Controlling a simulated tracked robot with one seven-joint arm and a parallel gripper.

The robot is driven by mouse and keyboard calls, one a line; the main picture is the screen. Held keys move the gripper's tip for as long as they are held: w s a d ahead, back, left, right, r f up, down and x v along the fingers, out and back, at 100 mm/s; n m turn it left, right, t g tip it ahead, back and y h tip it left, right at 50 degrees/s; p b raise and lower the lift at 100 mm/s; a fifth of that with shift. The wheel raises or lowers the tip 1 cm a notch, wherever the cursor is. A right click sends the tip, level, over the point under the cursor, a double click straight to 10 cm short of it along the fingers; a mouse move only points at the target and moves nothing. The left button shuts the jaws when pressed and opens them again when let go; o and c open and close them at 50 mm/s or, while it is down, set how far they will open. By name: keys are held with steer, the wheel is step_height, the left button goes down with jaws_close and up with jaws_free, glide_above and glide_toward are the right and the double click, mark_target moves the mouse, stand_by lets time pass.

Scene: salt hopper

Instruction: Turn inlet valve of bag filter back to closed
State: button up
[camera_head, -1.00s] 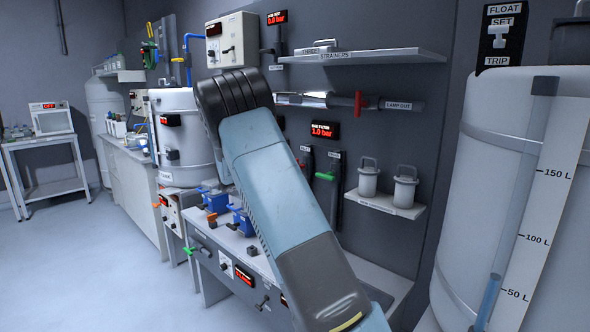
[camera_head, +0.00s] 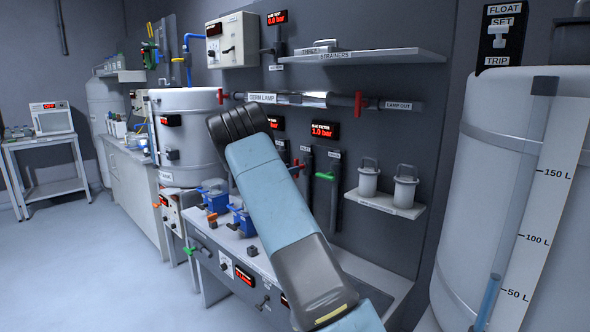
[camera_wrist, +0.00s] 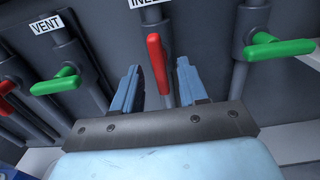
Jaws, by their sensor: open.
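The inlet valve has a red handle (camera_wrist: 158,64) under a label cut off at "INLE" in the wrist view. It runs down the picture, roughly in line with its pipe; whether it also sticks out toward me is unclear. My gripper (camera_wrist: 156,70) is open, with one blue-grey finger on each side of this handle. I cannot tell whether either finger touches it. In the head view a red handle (camera_head: 298,167) shows just right of my arm, below the bag filter display (camera_head: 321,130), which reads 1.0 bar. My gripper is hidden behind my arm there.
A green handle (camera_wrist: 278,48) is close on the right in the wrist view. A green handle (camera_wrist: 56,83) by the VENT label (camera_wrist: 47,24) and another red handle (camera_wrist: 6,96) are on the left.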

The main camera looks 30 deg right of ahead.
steer(key=shift+x, duration=2.15)
steer(key=shift+c, duration=0.4)
